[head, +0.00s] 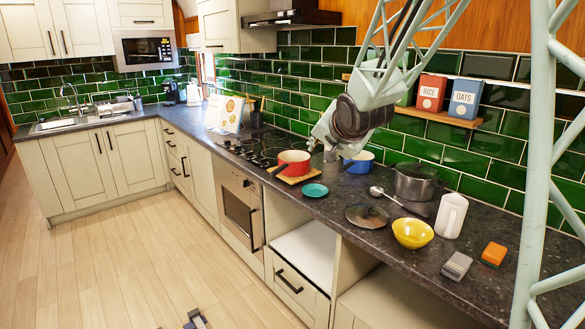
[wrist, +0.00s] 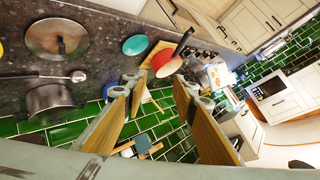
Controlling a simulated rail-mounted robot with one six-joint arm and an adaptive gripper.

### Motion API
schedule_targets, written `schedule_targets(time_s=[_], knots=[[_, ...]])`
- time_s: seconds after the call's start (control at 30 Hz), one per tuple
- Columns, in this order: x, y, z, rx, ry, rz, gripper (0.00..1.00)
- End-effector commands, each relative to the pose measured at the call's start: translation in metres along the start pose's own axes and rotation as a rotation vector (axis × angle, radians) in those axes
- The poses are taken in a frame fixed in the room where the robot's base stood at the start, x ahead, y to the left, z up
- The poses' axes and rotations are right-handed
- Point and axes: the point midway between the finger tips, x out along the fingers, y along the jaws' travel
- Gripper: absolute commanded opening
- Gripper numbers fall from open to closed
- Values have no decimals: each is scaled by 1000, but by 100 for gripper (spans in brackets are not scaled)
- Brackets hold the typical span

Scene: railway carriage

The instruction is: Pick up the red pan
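The red pan (head: 293,160) stands upright on a wooden board on the dark counter, beside the hob. Its handle points toward the counter's front edge. In the wrist view the red pan (wrist: 164,63) is just beyond my fingertips, with its handle running up to the right. My gripper (head: 328,147) hangs above the counter, to the right of the red pan and apart from it. In the wrist view my gripper (wrist: 158,85) has its two fingers spread wide with nothing between them.
A blue pot (head: 358,161) stands close by, right of my gripper. A shelf with tins (head: 440,121) is on the green tiled wall.

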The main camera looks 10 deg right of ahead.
Motion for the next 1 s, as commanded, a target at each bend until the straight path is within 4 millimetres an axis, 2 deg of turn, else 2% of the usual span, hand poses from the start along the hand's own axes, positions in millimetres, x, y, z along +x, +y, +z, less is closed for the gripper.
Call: schedule_targets(time_s=[0.1, 0.5, 1.0], knots=[[24, -4, -5, 39, 10, -28, 26], [97, -18, -16, 178, 32, -141, 26], [180, -24, -14, 362, 19, -293, 26]])
